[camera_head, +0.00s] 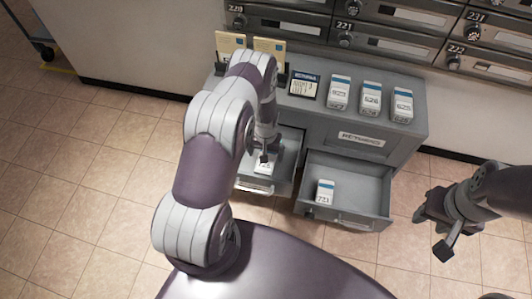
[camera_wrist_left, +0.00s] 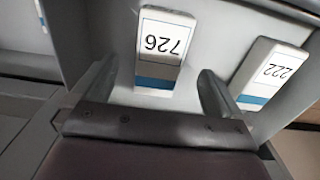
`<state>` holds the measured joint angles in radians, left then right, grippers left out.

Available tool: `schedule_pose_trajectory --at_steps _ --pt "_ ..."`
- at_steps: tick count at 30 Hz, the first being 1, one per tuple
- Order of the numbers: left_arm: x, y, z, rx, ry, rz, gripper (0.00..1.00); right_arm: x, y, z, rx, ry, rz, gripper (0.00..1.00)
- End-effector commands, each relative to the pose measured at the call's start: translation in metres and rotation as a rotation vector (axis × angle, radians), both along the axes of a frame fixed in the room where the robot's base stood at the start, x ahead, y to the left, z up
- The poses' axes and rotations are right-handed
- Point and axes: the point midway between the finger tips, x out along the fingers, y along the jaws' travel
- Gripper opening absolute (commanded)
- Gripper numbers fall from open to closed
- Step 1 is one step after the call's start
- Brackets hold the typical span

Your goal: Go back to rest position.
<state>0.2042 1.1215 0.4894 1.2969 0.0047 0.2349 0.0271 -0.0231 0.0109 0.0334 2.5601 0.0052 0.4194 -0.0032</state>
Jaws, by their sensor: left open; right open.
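My left gripper (camera_head: 264,152) reaches down into the open left drawer (camera_head: 284,188) of the grey cabinet, with the arm covering part of the drawer. One white box (camera_head: 265,163) shows beneath the gripper in the head view. My right gripper (camera_head: 441,228) is open and empty, right of the cabinet above the floor.
The open right drawer (camera_head: 370,190) holds one white box (camera_head: 325,192). Mailboxes (camera_head: 390,45) line the wall behind. The tiled floor (camera_head: 80,190) at left is clear.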

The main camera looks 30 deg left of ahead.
Motion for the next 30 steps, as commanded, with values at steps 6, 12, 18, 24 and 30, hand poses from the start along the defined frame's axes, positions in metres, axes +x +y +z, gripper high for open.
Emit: schedule_pose_trajectory --at_steps 6,12,18,24,30 --pt "0.001 0.000 0.066 0.001 -0.004 0.000 1.00 0.000 0.000 0.030 0.000 0.000 0.000 0.43" --pt "0.001 0.000 0.106 0.001 -0.003 0.000 1.00 0.000 0.000 0.042 0.000 0.000 0.000 0.43" --pt "0.000 0.000 0.117 0.000 0.000 0.000 1.00 0.000 0.000 0.044 0.000 0.000 0.000 0.43" --pt "-0.005 -0.001 0.115 -0.004 0.017 -0.004 1.00 0.000 0.000 0.044 0.000 0.000 0.000 0.43" --pt "-0.067 -0.021 0.166 -0.029 0.141 -0.037 1.00 0.000 0.000 0.044 0.000 0.000 0.000 0.43"
